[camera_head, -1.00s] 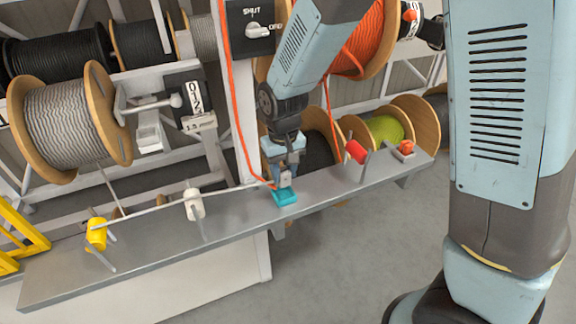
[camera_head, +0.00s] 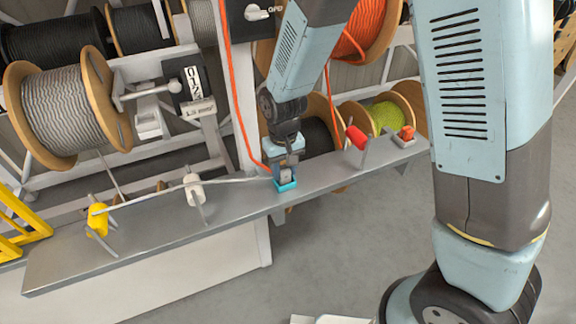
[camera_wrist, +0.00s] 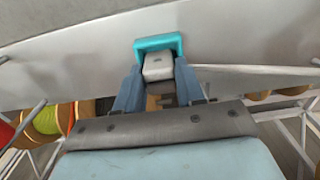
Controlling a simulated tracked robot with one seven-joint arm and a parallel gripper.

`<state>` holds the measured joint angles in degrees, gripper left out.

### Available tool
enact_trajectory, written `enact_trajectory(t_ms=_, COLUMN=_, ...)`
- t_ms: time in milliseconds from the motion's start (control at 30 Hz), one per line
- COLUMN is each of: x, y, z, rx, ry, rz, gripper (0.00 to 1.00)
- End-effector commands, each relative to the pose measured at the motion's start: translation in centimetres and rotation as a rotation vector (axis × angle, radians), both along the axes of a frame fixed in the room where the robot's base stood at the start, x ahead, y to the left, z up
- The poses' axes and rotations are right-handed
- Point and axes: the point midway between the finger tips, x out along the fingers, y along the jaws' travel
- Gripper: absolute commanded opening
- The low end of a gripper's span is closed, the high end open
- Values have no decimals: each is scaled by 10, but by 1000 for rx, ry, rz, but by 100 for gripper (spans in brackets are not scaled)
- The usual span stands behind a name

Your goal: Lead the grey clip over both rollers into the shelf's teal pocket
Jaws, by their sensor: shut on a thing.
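My gripper (camera_head: 285,170) is at the teal pocket (camera_head: 286,187) on the shelf (camera_head: 235,200), pointing down. It is shut on the grey clip (camera_wrist: 158,68), which shows between the fingers in the wrist view. The clip's far end is at the pocket (camera_wrist: 158,42), apparently within its rim; how deep it sits is hidden. The grey cable (camera_head: 240,180) runs from the clip left over the white roller (camera_head: 194,189) to the yellow roller (camera_head: 98,219), and back towards the grey reel (camera_head: 70,108). Between clip and white roller it bows slightly.
A red roller (camera_head: 357,137) and a small red-orange piece (camera_head: 407,132) stand on the shelf to the right. An orange cable (camera_head: 230,85) hangs just left of my arm. A yellow frame (camera_head: 25,225) is at the far left. Floor at the lower right is clear.

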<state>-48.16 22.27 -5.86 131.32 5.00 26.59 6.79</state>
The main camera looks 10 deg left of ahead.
Motion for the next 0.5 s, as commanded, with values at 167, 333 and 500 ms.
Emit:
enact_trajectory(t_ms=167, x=0, y=0, z=-1, rx=0, ry=0, rz=0, gripper=7)
enact_trajectory(t_ms=333, x=0, y=0, z=-1, rx=0, ry=0, rz=0, gripper=41)
enact_trajectory(t_ms=500, x=0, y=0, z=-1, rx=-1, ry=1, rz=0, gripper=57)
